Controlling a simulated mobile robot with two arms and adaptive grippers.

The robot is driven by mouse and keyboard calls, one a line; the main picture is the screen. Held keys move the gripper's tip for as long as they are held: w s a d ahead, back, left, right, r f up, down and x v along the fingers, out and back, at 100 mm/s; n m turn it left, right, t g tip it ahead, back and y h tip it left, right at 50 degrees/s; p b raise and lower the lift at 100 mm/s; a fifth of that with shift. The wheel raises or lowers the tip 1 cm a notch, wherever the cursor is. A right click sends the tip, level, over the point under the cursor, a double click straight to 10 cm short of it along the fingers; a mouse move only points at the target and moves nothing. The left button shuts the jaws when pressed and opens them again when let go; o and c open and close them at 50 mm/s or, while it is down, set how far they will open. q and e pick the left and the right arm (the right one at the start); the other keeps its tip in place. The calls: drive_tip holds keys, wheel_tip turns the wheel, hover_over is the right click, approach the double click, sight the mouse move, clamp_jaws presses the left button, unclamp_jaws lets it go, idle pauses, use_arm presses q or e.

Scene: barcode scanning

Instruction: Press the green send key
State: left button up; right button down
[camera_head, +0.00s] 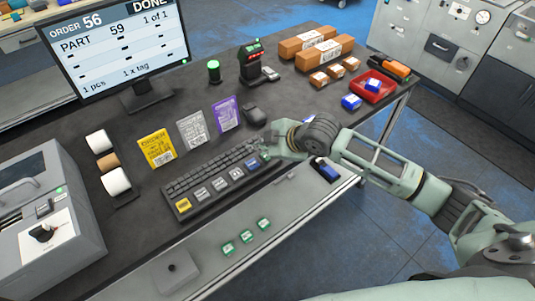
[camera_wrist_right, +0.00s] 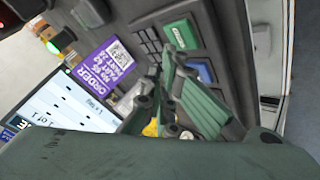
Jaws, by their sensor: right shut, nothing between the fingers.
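The dark keyboard (camera_head: 212,180) lies near the table's front edge, with a row of large keys running from a yellow key (camera_head: 183,205) through pale ones to a blue key (camera_head: 252,165). The green send key (camera_wrist_right: 181,34) shows in the right wrist view beside the blue key (camera_wrist_right: 201,73); in the head view the gripper mostly covers it. My right gripper (camera_head: 267,153) is shut and empty over the keyboard's right end. In the wrist view its fingertips (camera_wrist_right: 168,50) are right by the green key; I cannot tell whether they touch it. My left gripper is out of view.
The monitor (camera_head: 120,45) reads "ORDER 56 DONE", part 59. Yellow, grey and purple cards (camera_head: 226,114) stand behind the keyboard. A scanner stand (camera_head: 250,65), brown boxes (camera_head: 324,50) and a red tray (camera_head: 374,88) are farther back. A grey printer (camera_head: 45,210) is at left.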

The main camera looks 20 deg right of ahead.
drive_tip(key=shift+f, duration=0.1)
idle(0.5)
drive_tip(key=shift+f, duration=0.35)
drive_tip(key=shift+f, duration=0.45)
idle(0.8)
drive_tip(key=shift+r+p, duration=0.9)
drive_tip(key=shift+p, duration=0.05)
wheel_tip(320, 180, up, 5)
drive_tip(key=p, duration=0.5)
